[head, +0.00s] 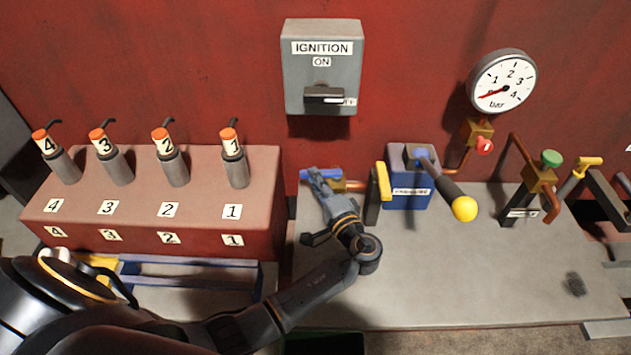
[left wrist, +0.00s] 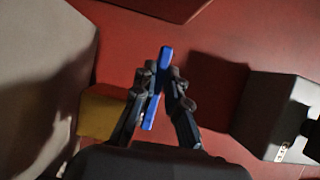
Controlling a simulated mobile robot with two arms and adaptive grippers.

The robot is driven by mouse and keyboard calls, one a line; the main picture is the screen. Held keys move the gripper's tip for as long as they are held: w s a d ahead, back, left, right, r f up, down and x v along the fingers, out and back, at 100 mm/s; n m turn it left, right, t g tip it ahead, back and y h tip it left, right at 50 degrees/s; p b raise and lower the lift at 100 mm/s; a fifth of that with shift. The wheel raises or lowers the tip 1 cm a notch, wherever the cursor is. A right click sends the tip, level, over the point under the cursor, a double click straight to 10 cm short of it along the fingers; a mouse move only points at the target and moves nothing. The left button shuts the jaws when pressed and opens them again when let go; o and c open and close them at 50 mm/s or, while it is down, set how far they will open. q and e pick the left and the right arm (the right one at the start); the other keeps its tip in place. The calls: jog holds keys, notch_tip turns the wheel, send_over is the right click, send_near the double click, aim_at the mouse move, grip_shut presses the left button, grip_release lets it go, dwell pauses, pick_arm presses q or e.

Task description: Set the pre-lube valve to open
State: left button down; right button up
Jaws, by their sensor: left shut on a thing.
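A blue lever (head: 308,174) sits near the red wall, just right of the red-brown block, beside a short brass and copper fitting (head: 352,186). It lies roughly left-right in the head view. My left gripper (head: 318,176) reaches it from the front and is shut on it. In the left wrist view the blue lever (left wrist: 165,58) shows between the two fingers (left wrist: 163,85), sticking out past their tips. The gripper hides part of the lever and its joint. I cannot read a label for this valve. My right gripper is not in view.
A yellow lever (head: 383,181) on a dark stand is close right of my gripper. Beyond it stand a blue labelled box (head: 409,192) and a pump handle with a yellow knob (head: 464,208). The numbered block (head: 150,185) is left. The bench front (head: 450,285) is clear.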

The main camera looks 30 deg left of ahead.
pick_arm(q)
jog(key=shift+s+d+f+n+g+y+b, duration=0.1)
jog(key=shift+d+f+n+g+y+b, duration=0.1)
jog(key=shift+n+g+y+b, duration=0.25)
jog(key=shift+s+d+f+n+g+y+b, duration=0.1)
jog(key=shift+d+n+g+y+b, duration=0.2)
jog(key=shift+g+b, duration=0.25)
jog(key=shift+r+n+g, duration=0.2)
jog(key=shift+n+g, duration=0.15)
jog(key=shift+g, duration=0.05)
jog(key=shift+s+y, duration=0.1)
jog(key=shift+y, duration=0.15)
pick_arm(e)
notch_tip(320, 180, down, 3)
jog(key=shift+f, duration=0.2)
pick_arm(q)
jog(key=shift+r, duration=0.1)
jog(key=c, duration=1.4)
grip_release()
jog(key=shift+o, duration=0.2)
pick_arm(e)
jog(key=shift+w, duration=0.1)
